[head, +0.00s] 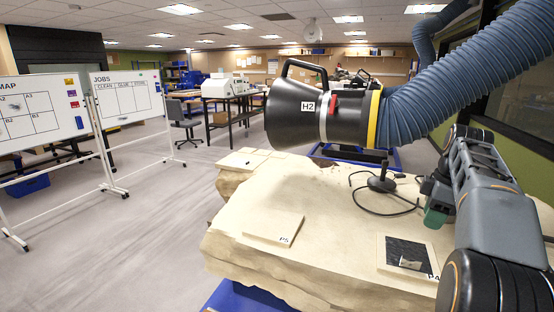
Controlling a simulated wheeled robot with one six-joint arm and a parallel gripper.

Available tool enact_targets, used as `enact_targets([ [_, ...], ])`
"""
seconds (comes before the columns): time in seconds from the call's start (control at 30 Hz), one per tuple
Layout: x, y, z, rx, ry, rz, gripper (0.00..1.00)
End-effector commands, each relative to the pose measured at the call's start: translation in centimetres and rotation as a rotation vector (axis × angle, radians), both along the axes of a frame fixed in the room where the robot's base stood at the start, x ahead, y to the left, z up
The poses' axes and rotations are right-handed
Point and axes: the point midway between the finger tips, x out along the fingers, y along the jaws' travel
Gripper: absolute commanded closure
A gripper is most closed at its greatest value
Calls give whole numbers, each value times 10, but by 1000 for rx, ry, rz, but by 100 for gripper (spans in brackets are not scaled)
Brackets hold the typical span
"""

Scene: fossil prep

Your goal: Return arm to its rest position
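My arm (490,195) rises at the right edge of the head view and bends at a dark upper joint. My gripper (434,200) hangs on the left side of the arm, above the right part of the pale rock block (330,215). It shows only as a small dark and green shape, partly hidden by the arm. Its fingers cannot be made out, so I cannot tell whether it is open, shut or holding something.
A black extraction hood labelled H2 (318,112) on a blue hose (470,75) hangs over the block. On the block are a plate marked P5 (273,228), a dark-faced plate marked P4 (407,254) and a small black stand (381,184) with a cable. Open floor lies left.

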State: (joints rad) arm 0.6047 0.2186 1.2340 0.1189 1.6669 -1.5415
Motion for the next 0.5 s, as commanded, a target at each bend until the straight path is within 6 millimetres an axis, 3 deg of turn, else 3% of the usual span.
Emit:
enact_targets([
  [0.17,2,-2,-49,5,12,-476,61],
  [0.3,-11,43,-85,10,-15,-835,61],
  [0.5,-50,121,-127,44,-74,-1103,61],
])
